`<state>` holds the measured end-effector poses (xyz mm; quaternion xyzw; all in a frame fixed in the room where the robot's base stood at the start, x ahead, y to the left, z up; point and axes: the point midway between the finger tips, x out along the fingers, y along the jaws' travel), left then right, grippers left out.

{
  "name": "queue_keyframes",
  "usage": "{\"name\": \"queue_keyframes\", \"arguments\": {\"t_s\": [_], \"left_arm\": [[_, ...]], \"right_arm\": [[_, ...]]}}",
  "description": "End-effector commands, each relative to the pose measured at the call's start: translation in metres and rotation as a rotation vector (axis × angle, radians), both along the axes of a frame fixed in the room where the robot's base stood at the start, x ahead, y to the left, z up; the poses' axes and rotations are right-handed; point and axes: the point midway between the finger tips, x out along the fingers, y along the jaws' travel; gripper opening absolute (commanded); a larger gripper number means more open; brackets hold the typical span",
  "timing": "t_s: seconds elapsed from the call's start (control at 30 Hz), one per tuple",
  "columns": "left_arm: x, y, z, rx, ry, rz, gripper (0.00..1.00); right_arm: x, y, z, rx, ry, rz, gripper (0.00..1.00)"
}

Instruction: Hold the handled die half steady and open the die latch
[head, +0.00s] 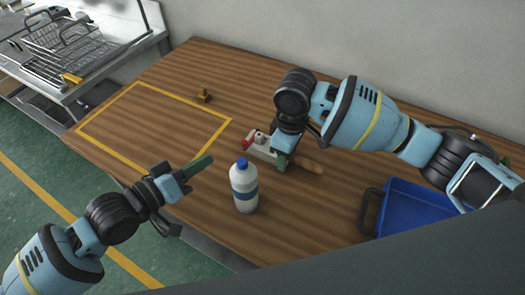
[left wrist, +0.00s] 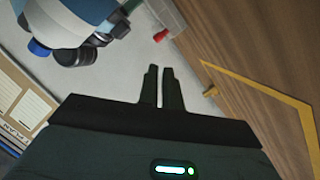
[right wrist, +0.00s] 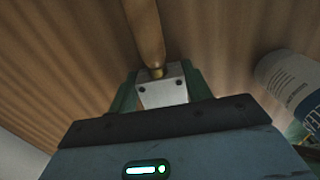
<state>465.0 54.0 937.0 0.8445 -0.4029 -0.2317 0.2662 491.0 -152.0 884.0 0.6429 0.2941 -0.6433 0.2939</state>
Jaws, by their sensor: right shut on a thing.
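The die (head: 262,152) lies on the wooden table, a pale metal block with a red latch (head: 246,144) at its left end and a wooden handle (head: 308,165) at its right. My right gripper (head: 284,160) is shut on the handled half. In the right wrist view the metal block (right wrist: 163,88) sits between its fingers, with the handle (right wrist: 145,30) beyond. My left gripper (head: 207,162) is to the left of the die, apart from it. Its fingers (left wrist: 159,72) are close together with nothing between them. The red latch (left wrist: 161,36) shows ahead of them in the left wrist view.
A white bottle (head: 244,188) with a blue cap stands between my left gripper and the right side of the table. A blue tray (head: 412,208) is at the right. A small brass piece (head: 204,93) sits near the yellow-taped rectangle (head: 185,102), whose inside is clear.

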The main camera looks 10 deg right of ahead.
Motion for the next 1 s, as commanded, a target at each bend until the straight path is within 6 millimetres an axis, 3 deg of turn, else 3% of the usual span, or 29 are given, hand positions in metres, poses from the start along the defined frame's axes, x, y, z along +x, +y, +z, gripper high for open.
{"name": "queue_keyframes", "arguments": {"t_s": [0.23,0.43,0.67,1.0], "left_arm": [[0.015,0.038,0.011,0.179,-0.464,0.054,0.0],[0.009,0.064,0.021,0.386,-0.903,0.05,0.0],[-0.016,0.082,0.017,0.638,-1.388,-0.034,0.0],[-0.063,0.098,-0.015,0.898,-1.952,-0.276,0.0]], "right_arm": [[0.0,0.0,0.0,-0.001,-0.001,-0.001,0.09],[0.0,0.0,0.0,0.0,-0.001,-0.001,0.09],[0.0,0.0,0.0,0.0,-0.001,-0.001,0.09],[0.0,0.0,0.0,0.0,-0.001,-0.001,0.09]]}}
